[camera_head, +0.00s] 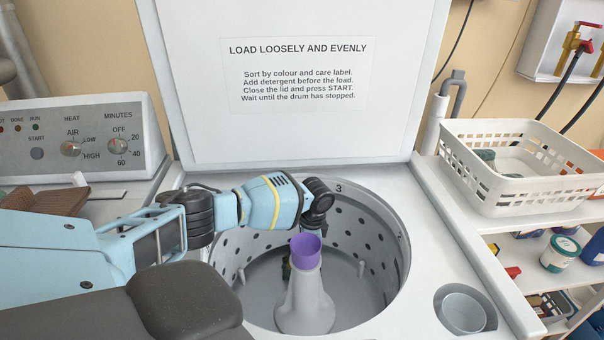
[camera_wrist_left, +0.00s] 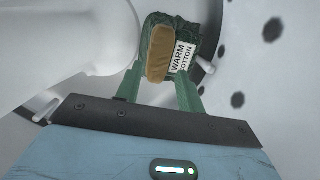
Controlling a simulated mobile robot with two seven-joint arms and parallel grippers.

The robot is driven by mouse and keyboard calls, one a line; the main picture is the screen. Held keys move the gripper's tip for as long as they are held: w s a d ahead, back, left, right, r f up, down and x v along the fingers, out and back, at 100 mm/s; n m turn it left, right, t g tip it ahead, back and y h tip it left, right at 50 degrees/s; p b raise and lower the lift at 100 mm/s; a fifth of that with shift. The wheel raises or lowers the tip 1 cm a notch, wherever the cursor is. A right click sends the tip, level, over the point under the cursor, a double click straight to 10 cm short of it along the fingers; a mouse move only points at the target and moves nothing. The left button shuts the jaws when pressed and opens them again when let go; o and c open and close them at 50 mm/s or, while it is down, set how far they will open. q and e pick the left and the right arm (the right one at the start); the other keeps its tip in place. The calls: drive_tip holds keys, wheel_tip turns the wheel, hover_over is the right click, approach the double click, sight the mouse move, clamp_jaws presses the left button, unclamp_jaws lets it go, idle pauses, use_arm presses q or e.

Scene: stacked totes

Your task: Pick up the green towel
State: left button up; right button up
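A dark green folded bundle, which looks like the green towel (camera_wrist_left: 192,32), lies in the drum in the left wrist view. It has a tan patch and a white label reading "WARM COTTON". My left gripper (camera_wrist_left: 161,76) has its green fingers apart, with the towel at their tips. I cannot tell whether they press on it. In the head view my left arm reaches over the rim into the washer drum (camera_head: 352,225), and the agitator largely hides the gripper and towel. My right gripper is not in view.
The grey agitator (camera_head: 305,300) with a purple cup top stands mid-drum, close beside my left gripper. The white lid (camera_head: 300,140) stands open behind. A white basket (camera_head: 520,185) sits at right above shelves with tubs. A control panel (camera_head: 85,140) is at left.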

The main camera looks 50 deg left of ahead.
use_arm(q)
drive_tip(key=f, duration=0.4)
drive_tip(key=shift+s+a+f, duration=0.2)
drive_tip(key=shift+s+a, duration=0.05)
drive_tip(key=shift+s, duration=0.15)
clamp_jaws()
